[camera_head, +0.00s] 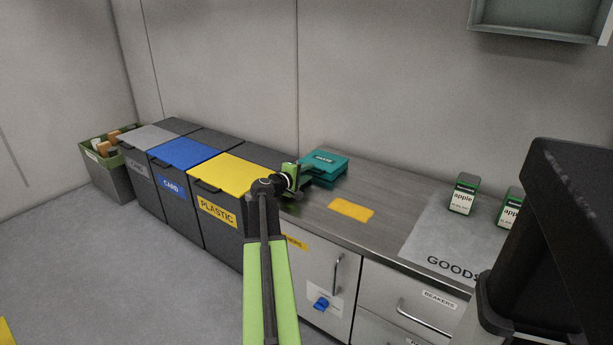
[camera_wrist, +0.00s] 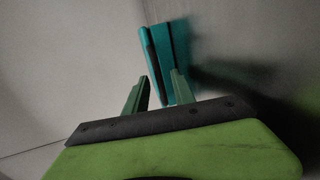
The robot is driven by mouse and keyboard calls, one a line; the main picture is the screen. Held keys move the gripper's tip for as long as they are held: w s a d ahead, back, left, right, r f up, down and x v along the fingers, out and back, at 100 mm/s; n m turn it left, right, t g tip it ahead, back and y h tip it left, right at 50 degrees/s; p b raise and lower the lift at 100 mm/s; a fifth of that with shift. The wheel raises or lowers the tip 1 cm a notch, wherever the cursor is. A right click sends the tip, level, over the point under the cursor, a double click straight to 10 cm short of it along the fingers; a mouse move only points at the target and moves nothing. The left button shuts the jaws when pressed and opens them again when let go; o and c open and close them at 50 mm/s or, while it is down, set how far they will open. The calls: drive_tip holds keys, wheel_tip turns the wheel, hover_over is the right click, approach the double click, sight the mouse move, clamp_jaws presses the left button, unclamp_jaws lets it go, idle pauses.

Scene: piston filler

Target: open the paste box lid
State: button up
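The teal paste box (camera_head: 324,166) sits on the counter against the back wall. It has a dark label on top, and its lid looks shut or nearly so; I cannot tell exactly. In the wrist view the box (camera_wrist: 168,50) stands sideways just beyond the fingertips, with a dark strip along its left edge. My gripper (camera_head: 304,187) is at the box's front left side. In the wrist view my gripper (camera_wrist: 163,78) has its two green fingers apart with nothing clearly held between them. Whether a finger touches the box is hard to tell.
A yellow mat (camera_head: 351,210) lies on the counter (camera_head: 385,228) right of the box. Bins with yellow (camera_head: 236,175), blue (camera_head: 184,153) and grey lids stand left. A wall cabinet (camera_head: 540,18) hangs upper right.

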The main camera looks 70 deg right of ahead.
clamp_jaws()
idle(1.4)
